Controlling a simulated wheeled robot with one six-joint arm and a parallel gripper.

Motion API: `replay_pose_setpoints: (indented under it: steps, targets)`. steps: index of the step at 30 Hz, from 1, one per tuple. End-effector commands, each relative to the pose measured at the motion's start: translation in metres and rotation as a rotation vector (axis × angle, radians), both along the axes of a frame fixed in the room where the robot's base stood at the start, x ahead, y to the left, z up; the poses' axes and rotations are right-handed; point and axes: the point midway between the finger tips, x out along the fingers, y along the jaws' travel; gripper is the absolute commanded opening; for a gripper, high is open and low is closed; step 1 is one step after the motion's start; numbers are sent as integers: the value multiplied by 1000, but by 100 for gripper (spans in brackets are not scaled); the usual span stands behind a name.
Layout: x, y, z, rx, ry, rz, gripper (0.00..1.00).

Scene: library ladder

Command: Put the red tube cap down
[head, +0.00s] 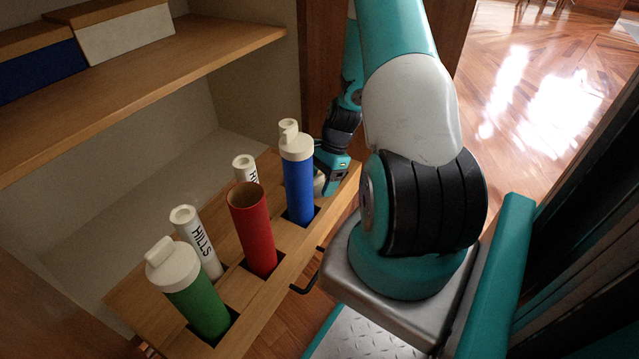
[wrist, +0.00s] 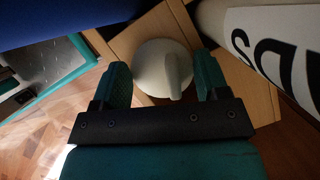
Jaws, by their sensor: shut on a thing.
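The red tube (head: 253,230) stands upright in a slot of the wooden rack, its top open and bare. My gripper (head: 330,175) is low at the rack's far right end, just behind the blue tube (head: 298,190). In the wrist view my gripper (wrist: 163,80) is shut on a round cream cap (wrist: 163,68) with a raised fin. The cap is over or on the bare wood of the rack (wrist: 118,28); I cannot tell whether it touches. In the head view the cap is mostly hidden by the blue tube.
The blue tube and a green tube (head: 203,308) wear cream caps. White rolls (head: 196,240) stand behind the tubes; one (wrist: 275,40) is close on the right in the wrist view. A shelf with boxes (head: 125,35) is above left.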

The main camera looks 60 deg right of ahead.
Motion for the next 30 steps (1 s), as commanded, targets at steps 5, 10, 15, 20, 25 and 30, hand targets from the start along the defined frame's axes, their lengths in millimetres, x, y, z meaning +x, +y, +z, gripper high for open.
replay_pose_setpoints:
  steps: [5,10,15,20,25,30]
  targets:
    - [0,0,0,0,0,0,46]
    - [0,0,-1,0,0,0,79]
    - [0,0,-1,0,0,0,79]
    - [0,-2,9,-2,-1,-1,79]
    - [-3,-14,41,-3,-3,-2,79]
    - [-8,-27,77,-3,-2,-2,79]
